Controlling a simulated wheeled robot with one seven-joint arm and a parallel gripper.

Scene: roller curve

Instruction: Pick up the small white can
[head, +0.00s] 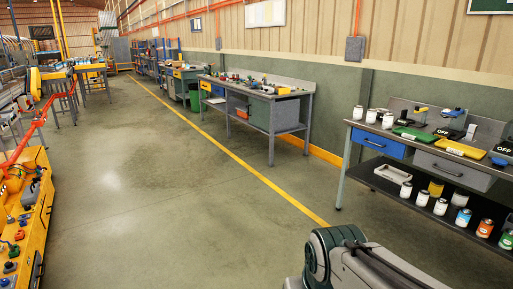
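Several small white cans stand at the left end of the right workbench's top: one at the left (357,112), one in the middle (371,116) and one at the right (387,121). More white cans stand on the bench's lower shelf, among them one beside the tray (405,189) and one further right (440,206). I cannot tell which one the task means. Part of my arm shows at the bottom right, in front of the bench. My gripper is not in view.
Another workbench (258,98) stands further back along the wall. A yellow machine (30,210) is at left. The middle floor is clear.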

